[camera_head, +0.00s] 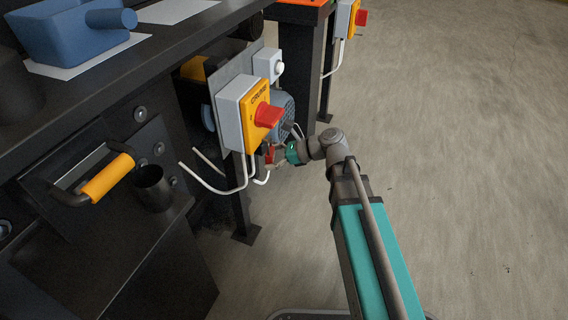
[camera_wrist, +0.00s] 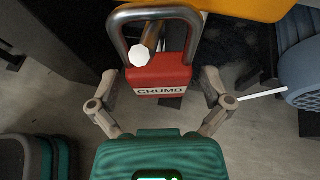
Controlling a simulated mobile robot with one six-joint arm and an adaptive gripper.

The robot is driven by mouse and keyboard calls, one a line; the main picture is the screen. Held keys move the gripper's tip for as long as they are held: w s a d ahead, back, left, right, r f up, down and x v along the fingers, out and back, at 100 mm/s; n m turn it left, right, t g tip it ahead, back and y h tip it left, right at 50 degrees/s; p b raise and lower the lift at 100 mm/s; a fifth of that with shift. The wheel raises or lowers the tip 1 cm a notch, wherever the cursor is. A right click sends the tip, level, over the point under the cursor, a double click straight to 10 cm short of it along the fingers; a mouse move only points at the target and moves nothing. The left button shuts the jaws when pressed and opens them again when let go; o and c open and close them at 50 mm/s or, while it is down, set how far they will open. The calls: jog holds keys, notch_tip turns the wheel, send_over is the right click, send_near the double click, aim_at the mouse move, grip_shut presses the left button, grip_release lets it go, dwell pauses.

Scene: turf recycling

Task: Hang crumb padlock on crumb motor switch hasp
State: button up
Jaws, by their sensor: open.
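The red crumb padlock (camera_wrist: 160,72) has a grey shackle and a label reading CRUMB. In the wrist view, a rod with a white end passes through its shackle, so it appears to hang there. My gripper (camera_wrist: 159,80) is open, one finger on each side of the padlock body, with visible gaps. In the head view, the padlock (camera_head: 269,154) is a small red patch beside my gripper (camera_head: 279,155), below the switch. The crumb motor switch (camera_head: 231,116) is a grey and yellow box with a red knob. I cannot make out its hasp.
A dark machine with an orange handle (camera_head: 108,178) and a cup (camera_head: 152,187) stands left. White cables (camera_head: 211,187) hang below the switch. A blue-grey motor (camera_head: 283,112) sits behind it. Another switch (camera_head: 345,18) is farther back. The floor at right is clear.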

jog(key=shift+r, duration=0.2)
jog(key=shift+s+d+r+p, duration=0.15)
jog(key=shift+d+r+p, duration=0.3)
jog(key=shift+p, duration=0.15)
jog(key=s+d, duration=0.3)
jog(key=d, duration=0.5)
jog(key=shift+d+r+p, duration=0.2)
jog(key=shift+r+p, duration=0.15)
jog(key=shift+p, duration=0.05)
jog(key=shift+s, duration=0.1)
jog(key=s+d+r+n+g+h+p, duration=0.1)
jog(key=s+d+r+n+h+p, duration=0.1)
jog(key=d+n+h+p, duration=0.7)
jog(key=s+d+r+n+h+p, duration=0.2)
jog(key=s+d+n+h+p, duration=0.15)
jog(key=d+n+p, duration=0.45)
notch_tip(320, 180, up, 36)
jog(key=w+a+n+p, duration=0.1)
jog(key=a+n+p, duration=0.1)
jog(key=p, duration=3.3)
jog(key=shift+a+r+h, duration=0.2)
jog(key=shift+r+h, duration=0.05)
jog(key=shift+h, duration=0.2)
